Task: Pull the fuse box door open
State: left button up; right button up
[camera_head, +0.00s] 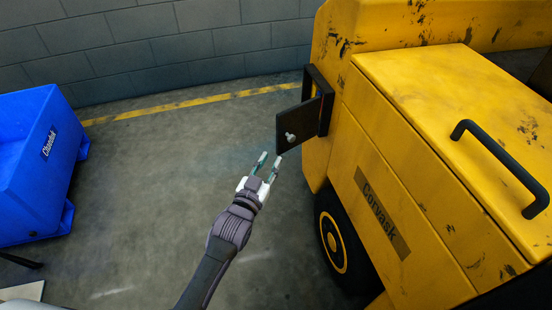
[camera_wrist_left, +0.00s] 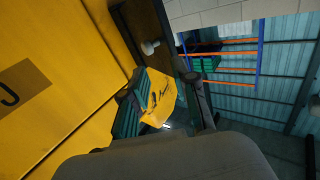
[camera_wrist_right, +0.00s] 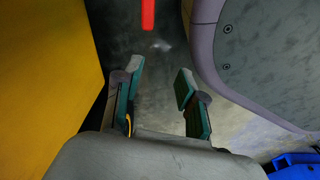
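The fuse box door (camera_head: 300,127) is a dark panel with a small pale knob (camera_head: 290,137). It stands swung out from the dark fuse box frame (camera_head: 318,88) on the yellow machine. My left gripper (camera_head: 269,160) is open and empty, just left of and below the door in the head view, apart from the knob. In the left wrist view the knob (camera_wrist_left: 150,46) is beyond the fingertips, on the dark door (camera_wrist_left: 147,22). My right gripper (camera_wrist_right: 156,85) is open and empty in the right wrist view; the head view does not show it.
The yellow machine (camera_head: 440,90) with a black handle (camera_head: 495,165) and a wheel (camera_head: 333,242) fills the right side. A blue bin (camera_head: 35,165) stands at the left. The grey floor (camera_head: 150,190) between is clear. A block wall (camera_head: 180,45) runs behind.

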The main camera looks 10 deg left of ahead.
aim_at(296, 125)
pick_arm(q)
jog(key=shift+a+r+m, duration=0.25)
jog(key=shift+r+m, duration=0.1)
jog(key=shift+m, duration=0.75)
jog(key=shift+c, duration=1.2)
jog(key=m+h, duration=0.1)
jog(key=m, duration=0.2)
jog(key=s+m+h, duration=0.1)
jog(key=m, duration=0.3)
jog(key=s+r+m+h+b, duration=0.1)
jog(key=m, duration=0.2)
jog(key=shift+d+r+h, duration=0.1)
jog(key=shift+d+h, duration=0.2)
jog(key=shift+h, duration=0.1)
grip_shut()
jog(key=w+d+f+m+g+h+b, duration=0.2)
jog(key=w+d+m+g+b, duration=0.1)
jog(key=w+m, duration=0.6)
jog(key=shift+d+f+m+b, duration=0.3)
jog(key=shift+d+b, duration=0.1)
jog(key=shift+d, duration=0.5)
pick_arm(e)
jog(key=w+r, duration=0.3)
jog(key=r, duration=0.4)
jog(key=w+a+r+t, duration=0.1)
jog(key=w+r, duration=0.3)
jog(key=r, duration=0.4)
jog(key=shift+w, duration=0.25)
